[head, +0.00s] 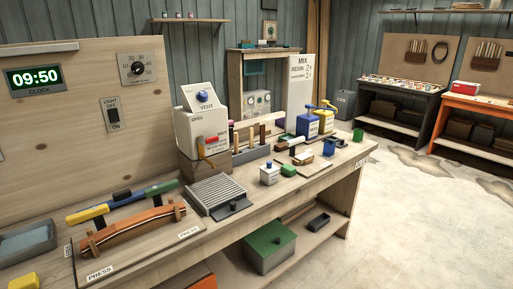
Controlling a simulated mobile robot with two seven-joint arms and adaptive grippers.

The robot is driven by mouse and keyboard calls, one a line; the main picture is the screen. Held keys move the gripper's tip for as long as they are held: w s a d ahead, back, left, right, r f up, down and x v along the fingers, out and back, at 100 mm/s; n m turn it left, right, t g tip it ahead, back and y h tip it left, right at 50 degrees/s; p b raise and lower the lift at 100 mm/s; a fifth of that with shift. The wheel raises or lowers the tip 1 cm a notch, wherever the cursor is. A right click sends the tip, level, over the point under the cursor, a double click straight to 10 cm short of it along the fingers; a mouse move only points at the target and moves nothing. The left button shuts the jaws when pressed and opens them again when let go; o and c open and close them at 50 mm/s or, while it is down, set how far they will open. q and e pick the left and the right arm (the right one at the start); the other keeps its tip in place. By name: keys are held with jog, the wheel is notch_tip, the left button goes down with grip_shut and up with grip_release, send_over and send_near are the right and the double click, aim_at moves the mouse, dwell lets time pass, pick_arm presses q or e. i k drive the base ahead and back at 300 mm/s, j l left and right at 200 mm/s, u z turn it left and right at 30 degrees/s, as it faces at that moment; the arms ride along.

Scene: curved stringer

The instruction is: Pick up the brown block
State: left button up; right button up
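Neither of my grippers shows in the head view. I cannot tell for certain which thing is the brown block. A larger brown wooden box-shaped base (191,169) sits under the white VENT box (203,127). A long curved reddish-brown wooden piece (130,226) lies across a board marked PRESS (185,236) at the front left, held between small wooden uprights.
A green lidded box (269,246) is on the lower shelf. Open concrete floor (420,220) lies to the right.

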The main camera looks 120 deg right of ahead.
aim_at(281, 146)
jog(key=z, duration=4.1)
